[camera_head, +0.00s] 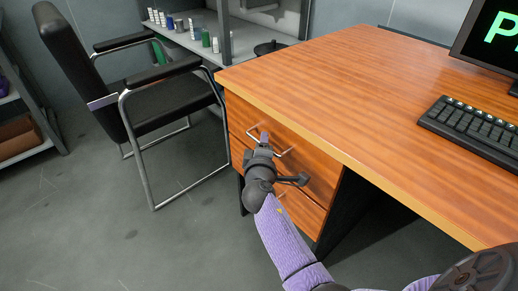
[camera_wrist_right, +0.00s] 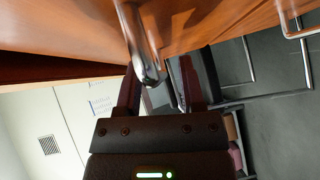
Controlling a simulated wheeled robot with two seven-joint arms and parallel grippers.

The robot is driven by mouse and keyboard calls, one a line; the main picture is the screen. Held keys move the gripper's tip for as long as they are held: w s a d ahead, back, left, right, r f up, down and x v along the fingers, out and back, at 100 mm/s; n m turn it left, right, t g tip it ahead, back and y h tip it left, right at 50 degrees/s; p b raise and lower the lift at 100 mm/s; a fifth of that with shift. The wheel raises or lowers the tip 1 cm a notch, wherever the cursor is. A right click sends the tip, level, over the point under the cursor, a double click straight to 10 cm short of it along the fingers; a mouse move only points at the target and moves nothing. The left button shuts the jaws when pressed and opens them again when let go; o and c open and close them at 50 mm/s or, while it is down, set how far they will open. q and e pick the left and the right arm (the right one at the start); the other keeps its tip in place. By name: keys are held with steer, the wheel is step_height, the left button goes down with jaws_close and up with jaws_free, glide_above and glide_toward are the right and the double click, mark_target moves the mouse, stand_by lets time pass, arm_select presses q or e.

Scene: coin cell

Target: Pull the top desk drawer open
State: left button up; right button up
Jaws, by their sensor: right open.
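The wooden desk (camera_head: 340,75) has a stack of drawers in its left front. The top drawer (camera_head: 240,113) looks flush with the desk front. Its metal bar handle (camera_head: 286,152) shows on both sides of my right gripper (camera_head: 264,138), which is at the handle. In the right wrist view, the handle (camera_wrist_right: 139,42) reaches down between the two fingers of the right gripper (camera_wrist_right: 160,85), nearer the left finger. The jaws are apart; whether a finger touches the bar I cannot tell. My left gripper is not in view.
A black chair (camera_head: 165,95) with metal legs stands left of the drawers. A keyboard (camera_head: 475,130) and a monitor (camera_head: 490,40) are on the desk at right. A shelf (camera_head: 245,40) with small bottles is behind. The floor in front of the drawers is clear.

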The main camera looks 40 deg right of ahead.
steer(key=shift+w+d, duration=0.2)
steer(key=shift+w, duration=0.1)
steer(key=shift+f, duration=0.1)
jaws_close()
stand_by(1.2)
